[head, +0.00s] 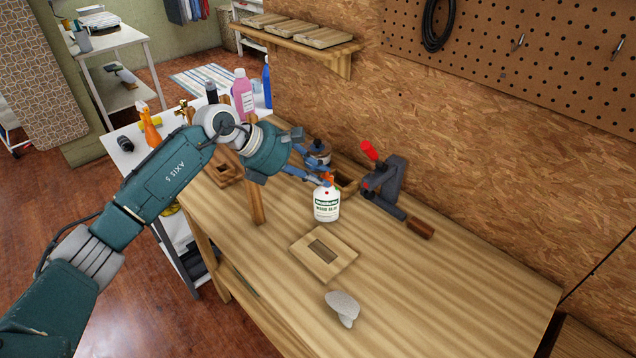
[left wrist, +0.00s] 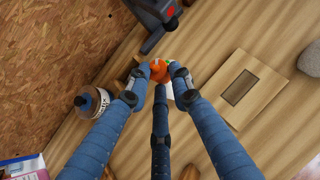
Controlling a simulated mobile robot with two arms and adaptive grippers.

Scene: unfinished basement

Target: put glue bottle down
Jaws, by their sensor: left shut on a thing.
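The glue bottle (head: 326,207) is white with a green-and-white wood glue label and an orange top. It is upright over the wooden workbench (head: 440,270), behind the slotted wood block. My left gripper (head: 327,180) reaches it from behind and is shut on its top. In the left wrist view, the blue fingers of my left gripper (left wrist: 161,80) close on the orange top of the glue bottle (left wrist: 158,70); the body is mostly hidden below. The base looks at or very near the bench top; I cannot tell whether it touches. My right gripper is not in view.
A slotted wood block (head: 323,270) and a grey rounded object (head: 343,306) lie in front. The bench's right part is clear.

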